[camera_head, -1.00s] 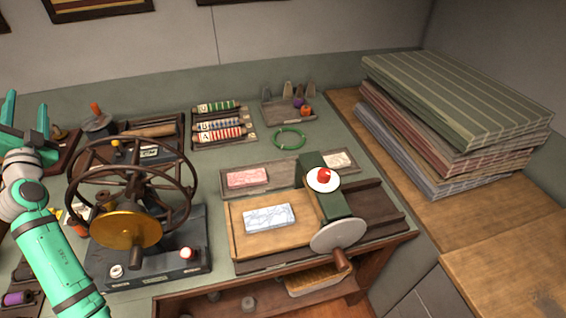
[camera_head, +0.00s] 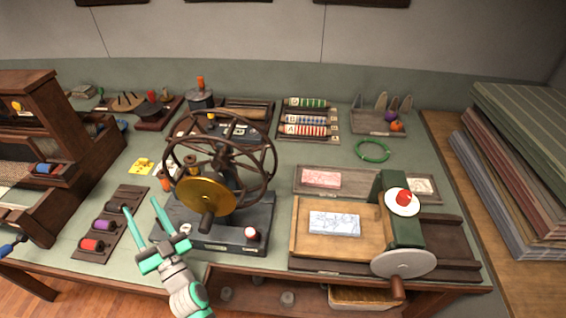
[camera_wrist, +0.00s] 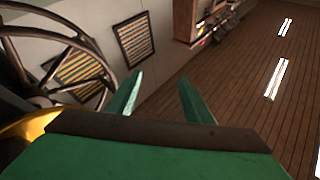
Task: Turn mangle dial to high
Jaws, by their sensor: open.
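The green mangle (camera_head: 392,180) stands on the right part of the table, over a wooden bed (camera_head: 355,247). On its top is a white round dial with a red knob (camera_head: 403,197); its markings are too small to read. A grey disc with a brown handle (camera_head: 403,264) is on its front. My gripper (camera_head: 140,206) is open and empty near the table's front left, well left of the mangle and just left of the spoked wheel machine. Its two green fingers (camera_wrist: 162,85) show apart in the wrist view, where the mangle is not seen.
The spoked wheel (camera_head: 220,163) with a brass disc (camera_head: 206,196) stands between my gripper and the mangle; part of it shows in the wrist view (camera_wrist: 45,55). A spool rack (camera_head: 92,240) lies left of my gripper. Folded cloth (camera_head: 530,150) is stacked at right.

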